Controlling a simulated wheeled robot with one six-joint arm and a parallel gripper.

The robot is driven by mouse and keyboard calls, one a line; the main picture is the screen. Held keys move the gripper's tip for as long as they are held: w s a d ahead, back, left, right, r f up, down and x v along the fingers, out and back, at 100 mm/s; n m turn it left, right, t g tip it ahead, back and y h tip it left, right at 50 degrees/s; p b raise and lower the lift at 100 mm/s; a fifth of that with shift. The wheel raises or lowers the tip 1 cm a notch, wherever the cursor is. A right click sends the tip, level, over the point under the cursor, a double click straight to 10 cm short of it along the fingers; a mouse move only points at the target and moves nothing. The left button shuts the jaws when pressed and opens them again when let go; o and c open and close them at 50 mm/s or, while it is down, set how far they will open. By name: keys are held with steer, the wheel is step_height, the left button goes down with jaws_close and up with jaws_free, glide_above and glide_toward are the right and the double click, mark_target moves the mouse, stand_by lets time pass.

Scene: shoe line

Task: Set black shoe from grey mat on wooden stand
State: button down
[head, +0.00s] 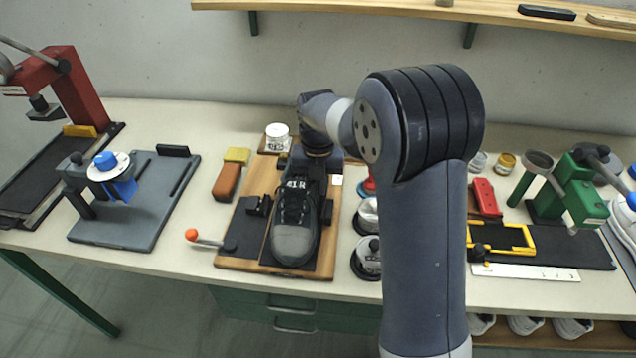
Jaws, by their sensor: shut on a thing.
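The black shoe (296,228), with a grey toe and dark laces, is at the wooden stand (231,252), toe toward the front edge of the table. The stand is a wooden board with a black pad and a small black clamp block (258,206) left of the shoe. My gripper (318,166) is at the heel end of the shoe, shut on it. Its fingers are mostly hidden by my wrist and the shoe. I cannot tell whether the sole rests fully on the pad.
An orange-knobbed lever (194,235) sticks out left of the stand. A grey fixture plate (88,228) with a blue-knobbed post stands further left. Round tins (366,256) sit close right of the stand. A green press (583,200) stands at right, a wall shelf (350,8) above.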

steer(key=shift+f, duration=0.1)
steer(key=c, duration=1.5)
jaws_free()
step_height(320, 180, up, 11)
steer(key=shift+f, duration=0.1)
step_height(320, 180, down, 11)
steer(key=shift+r, duration=0.4)
